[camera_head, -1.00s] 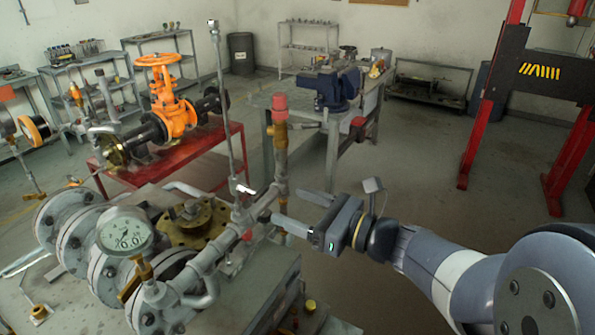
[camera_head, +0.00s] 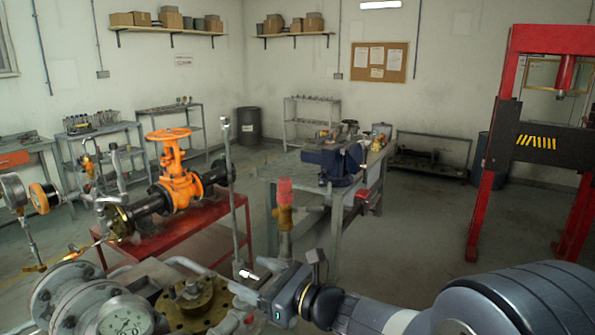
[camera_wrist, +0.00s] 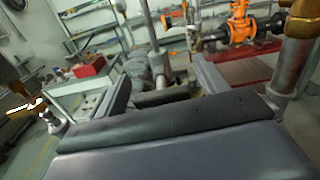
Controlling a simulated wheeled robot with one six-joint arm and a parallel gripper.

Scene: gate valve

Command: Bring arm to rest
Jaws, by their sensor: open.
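My gripper (camera_head: 258,277) is low in the middle of the head view, at the end of my arm reaching in from the lower right. It is beside the grey pipework, just below the brass valve with a red cap (camera_head: 285,207). In the wrist view my gripper (camera_wrist: 163,88) shows two separated fingers with no object clearly held between them. Pipes lie beyond the fingers. Whether a finger touches the pipework cannot be told. The orange gate valve (camera_head: 177,178) stands on a red table (camera_head: 205,217), away from my gripper.
An upright metal rod (camera_head: 231,190) rises close to my gripper. Flanged pipes and a pressure gauge (camera_head: 125,318) are at the lower left. A workbench (camera_head: 335,195) with a blue vise (camera_head: 333,165) stands behind. A red press frame (camera_head: 490,160) is at right. Floor between is clear.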

